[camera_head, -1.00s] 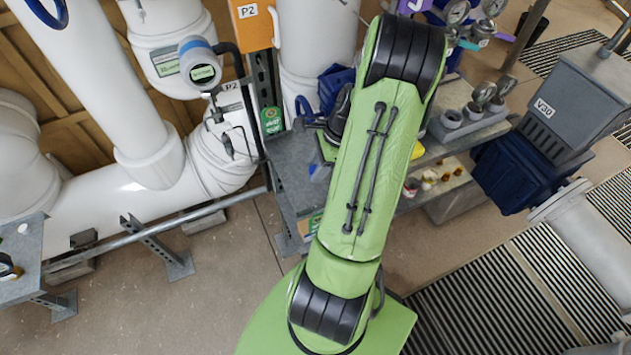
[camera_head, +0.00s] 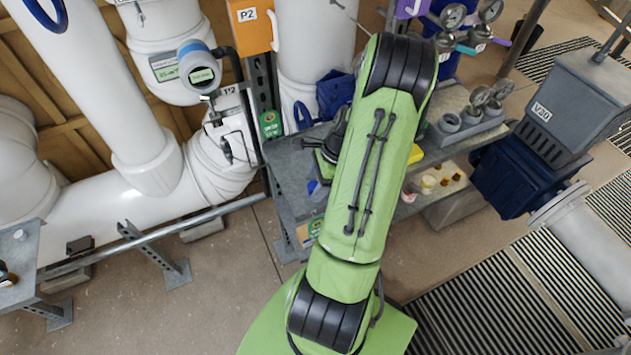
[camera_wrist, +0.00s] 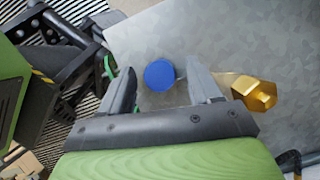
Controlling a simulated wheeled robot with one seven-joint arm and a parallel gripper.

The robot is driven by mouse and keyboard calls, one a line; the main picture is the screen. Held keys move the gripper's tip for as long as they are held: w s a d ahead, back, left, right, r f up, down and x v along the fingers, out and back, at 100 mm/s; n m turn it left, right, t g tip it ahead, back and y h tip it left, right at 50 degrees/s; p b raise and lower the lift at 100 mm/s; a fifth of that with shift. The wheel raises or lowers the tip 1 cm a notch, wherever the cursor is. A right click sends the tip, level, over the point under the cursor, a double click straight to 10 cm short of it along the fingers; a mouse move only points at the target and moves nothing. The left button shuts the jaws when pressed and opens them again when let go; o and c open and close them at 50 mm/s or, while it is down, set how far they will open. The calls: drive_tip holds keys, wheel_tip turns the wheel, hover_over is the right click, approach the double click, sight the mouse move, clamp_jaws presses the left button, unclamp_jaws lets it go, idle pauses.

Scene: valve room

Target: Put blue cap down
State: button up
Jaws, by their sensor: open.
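The blue cap (camera_wrist: 159,75) shows in the wrist view as a round blue disc over a grey metal top (camera_wrist: 225,45). My gripper (camera_wrist: 163,86) is open, with one finger on each side of the cap. A gap shows between the cap and the left finger; the right finger is closer, and I cannot tell whether it touches. The cap appears to rest on the metal top, but its underside is hidden.
A brass fitting (camera_wrist: 255,92) lies just right of the right finger. In the head view, the grey workbench (camera_head: 290,170) stands beside white pipes (camera_head: 140,160). A grey block with gauges (camera_head: 465,125) and small coloured parts (camera_head: 440,182) are right of my arm.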

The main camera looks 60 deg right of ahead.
drive_tip(key=p+v, duration=0.3)
drive_tip(key=v, duration=1)
wheel_tip(320, 180, up, 4)
drive_tip(key=n, duration=0.4)
hover_over(310, 187)
drive_tip(key=w+a+r+n+g+h, duration=0.1)
drive_tip(key=w+a+r+n+h, duration=0.2)
drive_tip(key=a+r+n, duration=0.55)
drive_tip(key=s+a+r+n+t, duration=0.1)
drive_tip(key=s+a+n, duration=0.3)
drive_tip(key=a+n, duration=0.3)
drive_tip(key=s+a+r+n+t, duration=0.2)
drive_tip(key=s+a+n, duration=0.2)
drive_tip(key=a+n, duration=0.3)
drive_tip(key=a, duration=0.3)
drive_tip(key=shift+s+t, duration=0.3)
drive_tip(key=shift+s, duration=0.05)
drive_tip(key=shift+r, duration=0.15)
